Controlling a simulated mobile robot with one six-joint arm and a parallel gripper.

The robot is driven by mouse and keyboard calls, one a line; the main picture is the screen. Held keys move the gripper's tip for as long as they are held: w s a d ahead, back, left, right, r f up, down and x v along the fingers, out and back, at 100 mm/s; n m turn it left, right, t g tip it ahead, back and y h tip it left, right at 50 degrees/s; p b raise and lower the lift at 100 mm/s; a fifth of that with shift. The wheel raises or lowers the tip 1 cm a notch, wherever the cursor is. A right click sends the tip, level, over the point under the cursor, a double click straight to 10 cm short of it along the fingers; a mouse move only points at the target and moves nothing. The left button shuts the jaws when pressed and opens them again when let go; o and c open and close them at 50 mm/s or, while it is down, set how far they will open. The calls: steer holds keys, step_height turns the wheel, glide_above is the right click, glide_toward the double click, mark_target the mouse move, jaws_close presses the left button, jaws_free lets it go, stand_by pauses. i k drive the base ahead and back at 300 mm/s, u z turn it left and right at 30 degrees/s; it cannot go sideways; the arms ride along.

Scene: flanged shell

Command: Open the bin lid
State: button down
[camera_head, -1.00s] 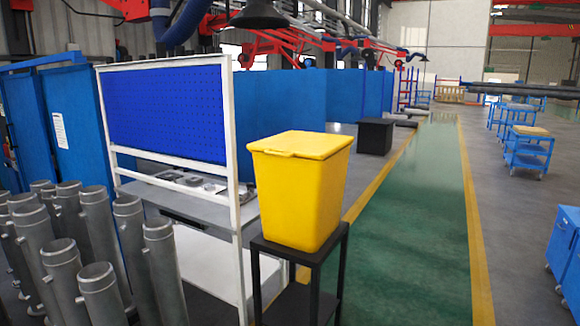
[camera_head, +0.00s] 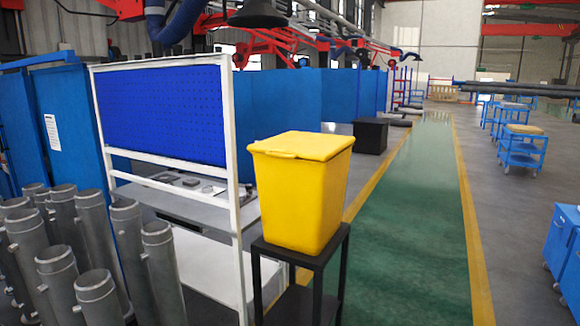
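A yellow bin (camera_head: 300,205) stands upright on a black stand (camera_head: 318,262) in the middle of the head view. Its yellow lid (camera_head: 302,146) is closed flat on top, with a small lip at the front edge. My gripper does not show in the head view, so its state and its place relative to the bin are hidden.
A white-framed blue pegboard bench (camera_head: 160,112) stands left of the bin. Several grey metal cylinders (camera_head: 90,285) crowd the lower left. A clear green walkway (camera_head: 425,235) runs right of the stand. A blue cabinet (camera_head: 564,250) is at the right edge.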

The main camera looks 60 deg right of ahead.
mark_target(321, 147)
steer(key=i, duration=0.9)
steer(key=u, duration=0.05)
